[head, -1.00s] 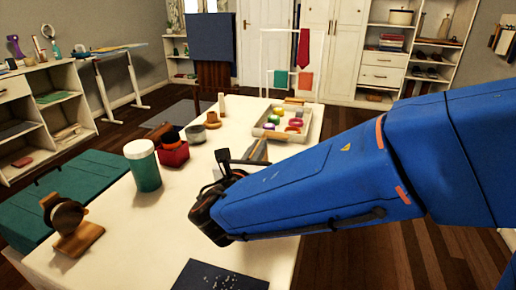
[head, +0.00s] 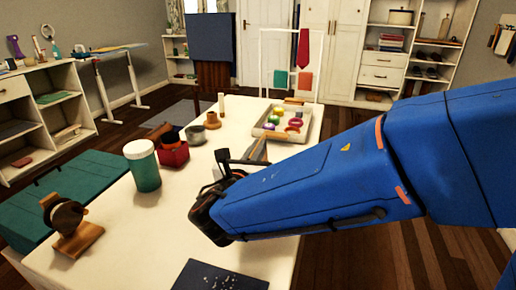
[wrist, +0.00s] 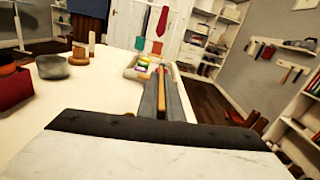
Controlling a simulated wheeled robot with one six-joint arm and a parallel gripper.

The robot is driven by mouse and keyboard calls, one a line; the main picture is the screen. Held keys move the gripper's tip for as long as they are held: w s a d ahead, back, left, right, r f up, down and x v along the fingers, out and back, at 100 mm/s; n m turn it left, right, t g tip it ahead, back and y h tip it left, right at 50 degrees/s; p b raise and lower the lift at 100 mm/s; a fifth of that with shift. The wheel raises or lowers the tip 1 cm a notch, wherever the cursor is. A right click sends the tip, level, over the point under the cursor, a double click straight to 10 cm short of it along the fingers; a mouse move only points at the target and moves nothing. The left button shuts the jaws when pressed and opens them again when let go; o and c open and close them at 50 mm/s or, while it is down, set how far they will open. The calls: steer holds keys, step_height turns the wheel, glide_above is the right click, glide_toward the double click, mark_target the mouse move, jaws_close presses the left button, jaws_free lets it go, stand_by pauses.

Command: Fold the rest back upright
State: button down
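My gripper (head: 238,163) is low over the middle of the white table, its dark fingers partly hidden by my blue arm. A pale panel with a dark far edge (wrist: 160,130) fills the bottom of the wrist view, very close to the camera; it may be the rest, but I cannot tell. A small pale patch (head: 217,172) shows beside the gripper in the head view. Contact and the gap between the fingers are hidden.
A white tray of colourful items (head: 312,132) is farther back. A red box (head: 173,155), green jar (head: 143,168), grey bowl (head: 196,135) and wooden stand (head: 78,238) are to the left. A dark speckled sheet (head: 220,276) lies in front.

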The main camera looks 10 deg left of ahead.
steer(key=c, duration=1.9)
jaws_free()
steer(key=s, duration=1.1)
steer(key=s+a, duration=0.1)
steer(key=s, duration=0.5)
steer(key=shift+s, duration=0.2)
